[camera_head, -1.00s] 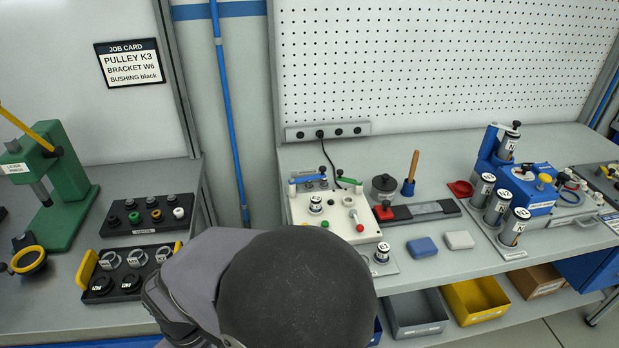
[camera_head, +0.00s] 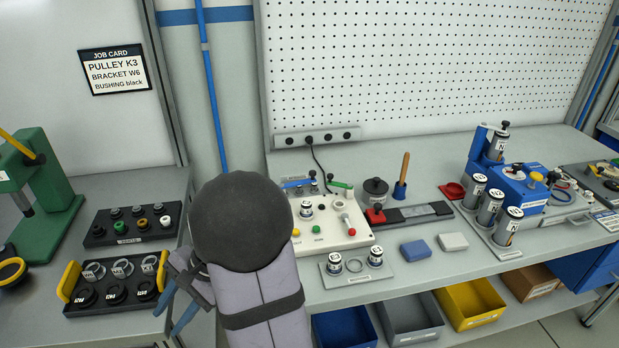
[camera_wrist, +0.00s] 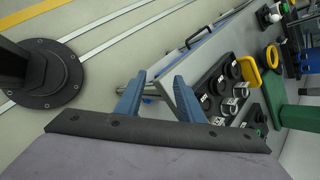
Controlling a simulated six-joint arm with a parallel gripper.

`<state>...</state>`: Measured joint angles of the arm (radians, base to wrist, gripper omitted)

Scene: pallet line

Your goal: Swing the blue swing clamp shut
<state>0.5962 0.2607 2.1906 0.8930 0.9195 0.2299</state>
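The blue swing clamp (camera_head: 297,183) is a small blue bar at the back left of a white fixture (camera_head: 337,236), beside a black knob. A green clamp bar (camera_head: 341,185) stands to its right. Whether the blue bar lies over the part is too small to tell. A labelled silver cylinder (camera_head: 306,209) stands upright on the fixture. My gripper (camera_head: 178,308) is well left of and in front of the fixture, low by the left bench's edge. In the wrist view my gripper (camera_wrist: 158,82) has its two blue fingers apart with nothing between them. The clamp is not in the wrist view.
My arm partly hides the fixture's left side. A plate (camera_head: 336,279) with two cylinders lies in front of it. A black tray with yellow handles (camera_head: 117,300) is left of my gripper. Blue (camera_head: 415,250) and grey (camera_head: 453,242) blocks lie right of the fixture.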

